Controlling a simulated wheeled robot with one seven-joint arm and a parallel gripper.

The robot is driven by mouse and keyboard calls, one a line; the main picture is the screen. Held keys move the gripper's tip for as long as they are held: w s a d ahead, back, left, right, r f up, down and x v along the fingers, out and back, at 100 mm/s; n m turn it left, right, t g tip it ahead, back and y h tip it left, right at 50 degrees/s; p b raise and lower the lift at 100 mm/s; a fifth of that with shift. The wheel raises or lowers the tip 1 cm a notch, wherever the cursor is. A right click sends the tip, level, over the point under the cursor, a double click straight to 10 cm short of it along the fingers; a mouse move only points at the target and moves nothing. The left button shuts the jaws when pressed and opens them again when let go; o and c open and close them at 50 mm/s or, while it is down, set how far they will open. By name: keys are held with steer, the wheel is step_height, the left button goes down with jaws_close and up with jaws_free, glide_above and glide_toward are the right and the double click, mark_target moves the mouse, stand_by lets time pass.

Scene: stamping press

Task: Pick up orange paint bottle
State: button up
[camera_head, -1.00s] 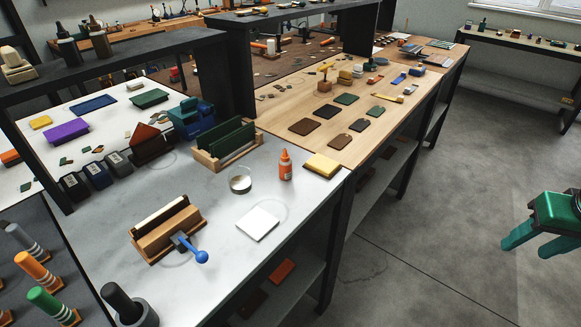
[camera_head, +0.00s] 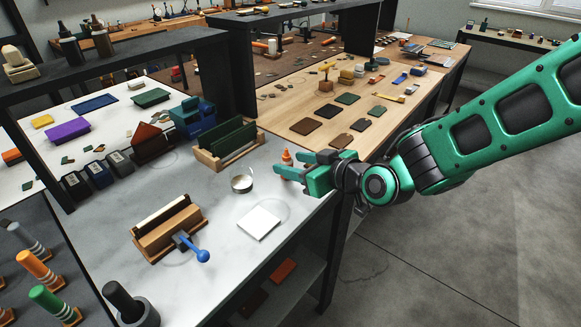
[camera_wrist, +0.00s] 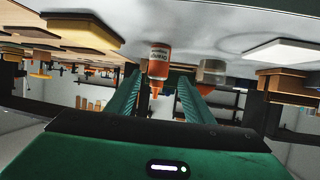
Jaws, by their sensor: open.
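The orange paint bottle (camera_head: 287,157) stands on the white tabletop in the head view, mostly hidden behind my gripper, with its orange cap showing. In the wrist view the orange bottle (camera_wrist: 158,66) appears upside down, with a white label, near the far ends of my fingers. My gripper (camera_head: 284,171) is green, open and low over the table's right part. Its fingers (camera_wrist: 157,88) point toward the bottle, which shows between them in the wrist view. I cannot tell how far the bottle is between the fingertips.
A round tin (camera_head: 241,183) stands left of my gripper, and a white square pad (camera_head: 260,222) lies in front. A wooden rack with green plates (camera_head: 227,150) stands behind. A press with a blue-knobbed lever (camera_head: 168,232) stands front left.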

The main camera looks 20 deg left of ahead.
steer(key=shift+d+f+x, duration=0.1)
steer(key=shift+f+x, duration=0.05)
steer(key=shift+x, duration=1.15)
steer(key=shift+d+f+x, duration=0.1)
steer(key=shift+x, duration=1.2)
steer(key=shift+d+f+x, duration=0.1)
steer(key=shift+f+x, duration=0.05)
steer(key=shift+x, duration=1.15)
steer(key=shift+w, duration=0.1)
steer(key=c, duration=1.1)
